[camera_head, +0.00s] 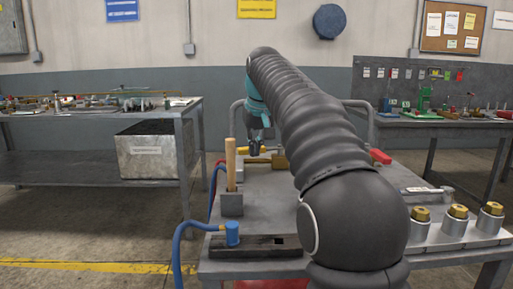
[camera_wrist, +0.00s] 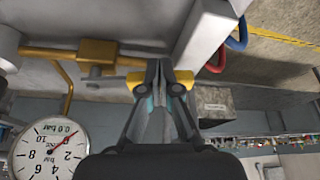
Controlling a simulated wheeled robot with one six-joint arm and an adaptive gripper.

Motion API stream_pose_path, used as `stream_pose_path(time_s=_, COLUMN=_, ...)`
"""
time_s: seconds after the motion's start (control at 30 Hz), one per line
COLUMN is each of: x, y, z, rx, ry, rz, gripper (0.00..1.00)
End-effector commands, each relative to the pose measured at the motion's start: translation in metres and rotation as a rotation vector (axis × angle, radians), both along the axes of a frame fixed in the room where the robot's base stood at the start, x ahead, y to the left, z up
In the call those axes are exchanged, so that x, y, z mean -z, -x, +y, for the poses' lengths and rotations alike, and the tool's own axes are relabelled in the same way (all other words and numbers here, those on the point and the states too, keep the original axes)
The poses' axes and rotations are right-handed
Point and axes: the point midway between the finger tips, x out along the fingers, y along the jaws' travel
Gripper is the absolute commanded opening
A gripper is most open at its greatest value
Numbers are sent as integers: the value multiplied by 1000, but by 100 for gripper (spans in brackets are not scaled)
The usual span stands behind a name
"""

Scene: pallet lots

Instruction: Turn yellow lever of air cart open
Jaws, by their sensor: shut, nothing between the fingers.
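My gripper (camera_wrist: 160,76) is shut and empty, with its fingertips at the yellow lever (camera_wrist: 134,79). Yellow parts show on both sides of the fingers, and the middle is hidden behind them; I cannot tell whether they touch. A brass valve body (camera_wrist: 98,52) with a pipe sits left of the fingers in the wrist view. A round gauge (camera_wrist: 52,148), marked in bar, has a red needle and reads 0.0. In the head view my gripper (camera_head: 255,148) is over the far part of the grey air cart (camera_head: 270,190), beside the brass valve (camera_head: 279,161).
A wooden handle (camera_head: 230,165) stands upright in a block at the cart's left. A blue hose (camera_head: 185,235) runs to a blue fitting (camera_head: 232,234). Several brass-topped cylinders (camera_head: 457,224) stand at right. Benches (camera_head: 188,135) stand left and right. A red block (camera_head: 380,157) lies far right.

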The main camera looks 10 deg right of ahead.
Motion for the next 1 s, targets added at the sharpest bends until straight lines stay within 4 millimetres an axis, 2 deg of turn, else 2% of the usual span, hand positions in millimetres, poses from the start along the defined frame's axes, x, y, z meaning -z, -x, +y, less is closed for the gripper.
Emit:
stream_pose_path(time_s=0.37, x=-2, y=-1, z=1, rx=13, ry=-1, rz=1, gripper=0)
stream_pose_path(time_s=0.6, x=-7, y=-15, z=6, rx=136, ry=1, rz=2, gripper=0)
stream_pose_path(time_s=0.8, x=-3, y=-25, z=7, rx=140, ry=0, rz=0, gripper=0)
stream_pose_path(time_s=1.0, x=0, y=-26, z=8, rx=139, ry=0, rz=-2, gripper=0)
